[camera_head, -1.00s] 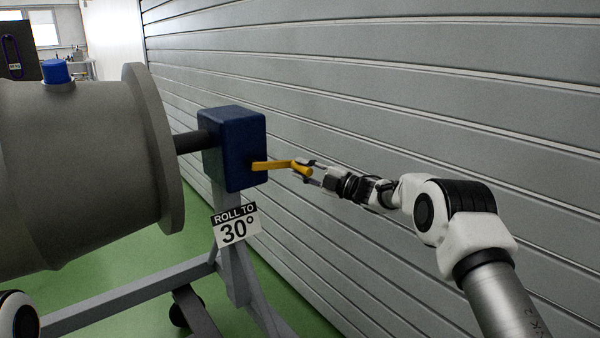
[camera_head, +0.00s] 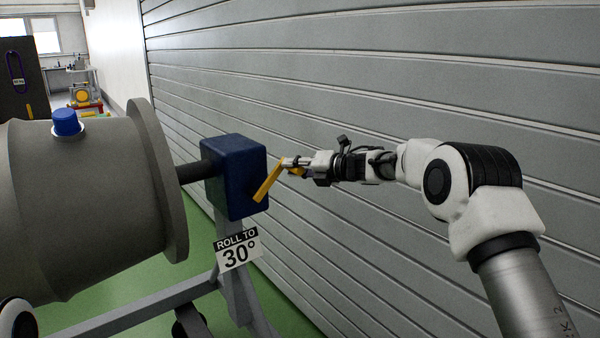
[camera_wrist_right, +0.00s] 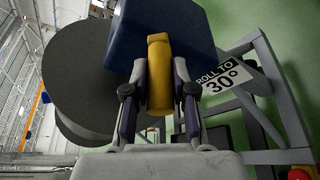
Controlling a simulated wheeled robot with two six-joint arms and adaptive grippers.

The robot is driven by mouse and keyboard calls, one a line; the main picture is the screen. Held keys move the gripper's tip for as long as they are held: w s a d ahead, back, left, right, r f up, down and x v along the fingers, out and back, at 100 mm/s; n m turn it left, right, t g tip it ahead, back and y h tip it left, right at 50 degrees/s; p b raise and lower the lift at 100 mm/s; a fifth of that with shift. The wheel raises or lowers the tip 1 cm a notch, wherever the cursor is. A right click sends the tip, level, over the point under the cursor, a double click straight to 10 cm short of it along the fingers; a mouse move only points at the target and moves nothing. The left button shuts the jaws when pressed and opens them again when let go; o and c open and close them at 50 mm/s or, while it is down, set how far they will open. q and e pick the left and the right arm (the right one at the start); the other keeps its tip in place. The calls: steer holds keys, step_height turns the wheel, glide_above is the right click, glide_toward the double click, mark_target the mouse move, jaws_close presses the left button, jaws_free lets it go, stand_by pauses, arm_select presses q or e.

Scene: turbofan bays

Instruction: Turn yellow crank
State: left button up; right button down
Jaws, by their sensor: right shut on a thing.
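The yellow crank (camera_head: 267,182) sticks out of the blue gearbox (camera_head: 236,172) on the stand and slants up to the right in the head view. My right gripper (camera_head: 290,164) is shut on the crank's handle at the arm's outer end. In the right wrist view the yellow crank (camera_wrist_right: 159,70) lies between the two fingers of the right gripper (camera_wrist_right: 160,100), with the blue gearbox (camera_wrist_right: 165,35) behind it. Part of the handle is hidden by the fingers. My left gripper is not in view.
A large grey drum-shaped engine casing (camera_head: 85,190) with a blue cap (camera_head: 66,122) joins the gearbox by a dark shaft. A "ROLL TO 30°" sign (camera_head: 238,250) hangs on the grey stand (camera_head: 140,300). A ribbed grey wall (camera_head: 400,80) runs close behind my right arm.

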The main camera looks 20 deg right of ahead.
steer(key=s+a+r+n+h+b, duration=0.3)
steer(key=a+n+h, duration=0.1)
steer(key=a+n, duration=0.2)
steer(key=shift+a+n, duration=0.3)
steer(key=shift+a, duration=0.6)
steer(key=shift+r, duration=0.1)
steer(key=c, duration=0.9)
jaws_free()
steer(key=shift+w, duration=0.1)
steer(key=shift+c, duration=0.2)
